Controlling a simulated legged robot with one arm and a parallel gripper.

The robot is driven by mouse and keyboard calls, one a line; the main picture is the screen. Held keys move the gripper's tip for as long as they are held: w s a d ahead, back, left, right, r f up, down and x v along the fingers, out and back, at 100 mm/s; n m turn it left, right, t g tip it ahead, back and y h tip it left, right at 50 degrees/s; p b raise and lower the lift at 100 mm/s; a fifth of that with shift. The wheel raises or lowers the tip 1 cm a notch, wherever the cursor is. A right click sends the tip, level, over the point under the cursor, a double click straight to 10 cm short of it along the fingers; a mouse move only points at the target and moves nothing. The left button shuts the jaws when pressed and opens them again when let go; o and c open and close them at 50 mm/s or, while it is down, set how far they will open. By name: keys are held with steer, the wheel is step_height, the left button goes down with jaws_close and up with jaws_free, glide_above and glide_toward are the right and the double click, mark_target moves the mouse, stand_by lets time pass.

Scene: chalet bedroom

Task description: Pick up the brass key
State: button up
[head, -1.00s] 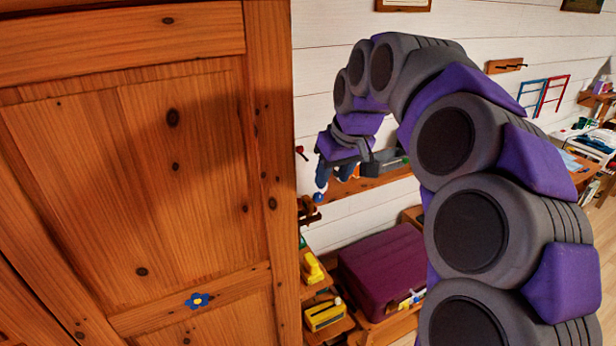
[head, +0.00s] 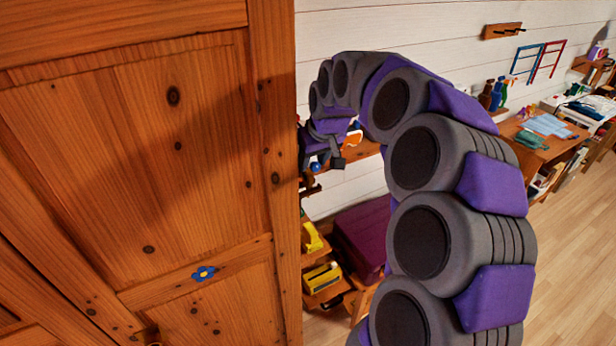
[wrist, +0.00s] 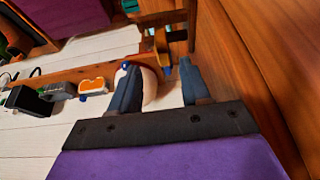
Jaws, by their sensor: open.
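I cannot make out the brass key for certain in either view. In the wrist view, a small yellow-brown upright piece (wrist: 160,42) shows just beyond my fingertips, against a wooden bar; I cannot tell whether it is the key or a peg. My gripper (wrist: 158,66) is open, its two dark blue fingers apart. A pale rounded shape with an orange edge (wrist: 150,88) shows between the fingers, and I cannot tell what it is. In the head view my gripper (head: 318,158) is small, beside the wardrobe's right edge, and its fingers are partly hidden.
A large wooden wardrobe (head: 150,150) fills the left of the head view, close beside my gripper. A maroon box (head: 362,238) and yellow items (head: 322,277) stand low behind my arm. A wooden shelf (wrist: 75,73) with small objects is left in the wrist view. Floor at right is open.

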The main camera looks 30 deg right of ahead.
mark_target(309, 171)
steer(key=shift+s+a, duration=0.25)
steer(key=shift+s, duration=0.15)
steer(key=x, duration=0.5)
steer(key=shift+w+f+p, duration=0.25)
steer(key=shift+p, duration=0.15)
steer(key=shift+s+d, duration=0.1)
steer(key=shift+d, duration=0.05)
jaws_close()
